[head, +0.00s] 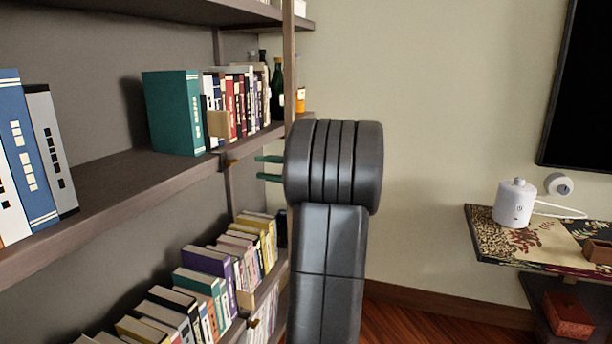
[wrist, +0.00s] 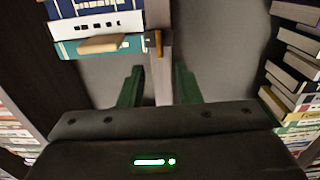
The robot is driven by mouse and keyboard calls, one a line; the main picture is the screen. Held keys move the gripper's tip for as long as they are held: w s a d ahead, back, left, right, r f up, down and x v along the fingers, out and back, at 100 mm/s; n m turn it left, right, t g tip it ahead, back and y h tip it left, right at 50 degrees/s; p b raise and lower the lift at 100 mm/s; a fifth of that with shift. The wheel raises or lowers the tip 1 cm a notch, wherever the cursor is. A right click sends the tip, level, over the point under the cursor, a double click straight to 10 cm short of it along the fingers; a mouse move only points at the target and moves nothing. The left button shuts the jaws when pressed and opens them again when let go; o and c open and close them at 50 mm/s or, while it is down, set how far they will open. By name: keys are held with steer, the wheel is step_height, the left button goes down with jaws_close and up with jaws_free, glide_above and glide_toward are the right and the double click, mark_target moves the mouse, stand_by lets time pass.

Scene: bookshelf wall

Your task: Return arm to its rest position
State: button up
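My arm rises in the middle of the head view, in front of the right end of the bookshelf. My gripper (head: 268,168) points left toward the shelf; its two green fingers show beside the dark arm link. In the wrist view the green fingers of my gripper (wrist: 158,88) stand apart with nothing between them but a shelf upright (wrist: 160,60) behind. The gripper is open and empty. The fingers appear clear of the books. The body of the gripper is mostly hidden behind my arm in the head view.
A teal book (head: 172,112) and a row of books stand on the upper shelf (head: 120,182). More books (head: 208,262) lean on the lower shelf. A side table (head: 485,228) with a white device (head: 514,204) stands at right. Open wall and floor lie between.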

mark_target(235, 162)
steer(key=x, duration=0.8)
steer(key=shift+r, duration=0.15)
steer(key=shift+d+r+m+p, duration=0.1)
steer(key=shift+r+m+p, duration=0.05)
steer(key=shift+m+p, duration=0.9)
steer(key=m+p, duration=0.2)
steer(key=p, duration=0.1)
steer(key=shift+p, duration=0.35)
steer(key=m+p, duration=0.4)
steer(key=p, duration=0.1)
steer(key=shift+m+p, duration=0.35)
steer(key=shift+p, duration=0.2)
